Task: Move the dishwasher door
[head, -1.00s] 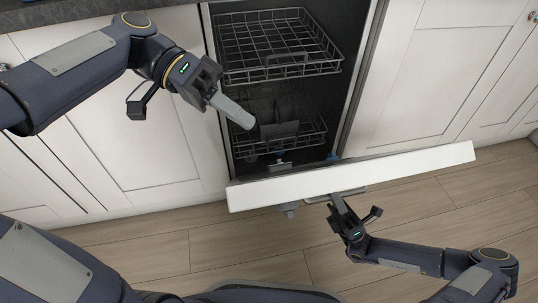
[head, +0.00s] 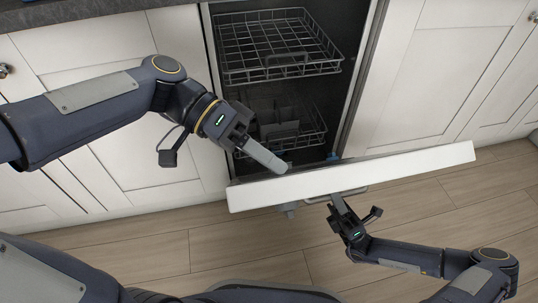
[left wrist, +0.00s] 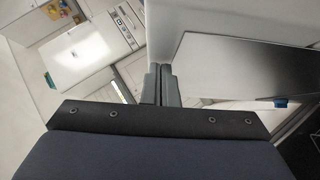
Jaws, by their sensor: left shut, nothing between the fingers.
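The dishwasher door (head: 400,172) is partly open in the head view, its white top edge running across the middle in front of the cavity. My left gripper (head: 282,168) is shut and empty, its fingertips at the upper inner edge of the door; I cannot tell whether they touch it. In the left wrist view the shut fingers (left wrist: 160,84) show beside a pale panel. My right gripper (head: 337,203) is below the door edge, by the door handle (head: 318,198); whether its fingers are open or shut is unclear.
Inside the dishwasher are an upper wire rack (head: 275,45) and a lower rack (head: 290,128). White cabinets (head: 425,80) stand on both sides. The wooden floor (head: 150,250) in front is clear.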

